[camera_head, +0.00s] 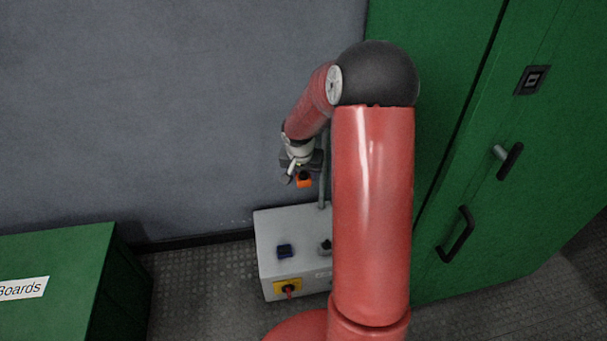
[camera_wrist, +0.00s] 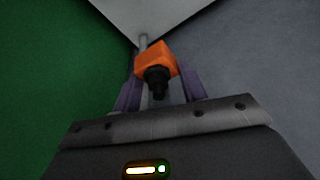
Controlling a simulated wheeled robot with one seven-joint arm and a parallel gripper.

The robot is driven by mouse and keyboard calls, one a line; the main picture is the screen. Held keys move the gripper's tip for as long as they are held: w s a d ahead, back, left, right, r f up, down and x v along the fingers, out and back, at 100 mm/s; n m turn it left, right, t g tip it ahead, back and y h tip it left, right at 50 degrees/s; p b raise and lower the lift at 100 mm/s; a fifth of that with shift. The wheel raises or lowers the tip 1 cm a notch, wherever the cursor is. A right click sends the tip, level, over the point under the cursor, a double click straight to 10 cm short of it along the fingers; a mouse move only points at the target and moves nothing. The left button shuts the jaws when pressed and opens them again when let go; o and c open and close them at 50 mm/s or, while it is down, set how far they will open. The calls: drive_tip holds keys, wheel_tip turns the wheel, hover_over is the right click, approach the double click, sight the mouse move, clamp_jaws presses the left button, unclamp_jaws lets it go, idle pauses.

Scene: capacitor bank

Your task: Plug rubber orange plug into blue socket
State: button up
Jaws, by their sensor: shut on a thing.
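The orange plug (camera_head: 304,181) is held in my gripper (camera_head: 303,172), above the white box in the head view. In the wrist view the orange plug (camera_wrist: 154,60), with a black round part facing the camera, sits between the two purple-grey fingers of my gripper (camera_wrist: 160,84). The gripper is shut on it. The blue socket (camera_head: 285,251) is a small dark blue square on the top of the white box, below the plug and a little left of it. Plug and socket are clearly apart. The socket cannot be made out in the wrist view.
The white box (camera_head: 268,228) stands on the floor by the grey wall (camera_head: 200,110). It has a yellow plate with a red switch (camera_head: 288,289) in front and a dark fitting (camera_head: 326,247) on top. Green cabinets (camera_head: 455,160) stand right; a green "Boards" box (camera_head: 70,255) stands left.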

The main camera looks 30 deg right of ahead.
drive_tip(key=s+a+f+n+y, duration=0.1)
drive_tip(key=s+a+f+n, duration=0.2)
drive_tip(key=a, duration=0.5)
drive_tip(key=s+a+f+n+y, duration=0.1)
drive_tip(key=s+a+f+n, duration=0.2)
drive_tip(key=a, duration=0.4)
drive_tip(key=shift+a+f+n+t, duration=0.4)
drive_tip(key=shift+f+n, duration=0.2)
drive_tip(key=shift+n, duration=0.3)
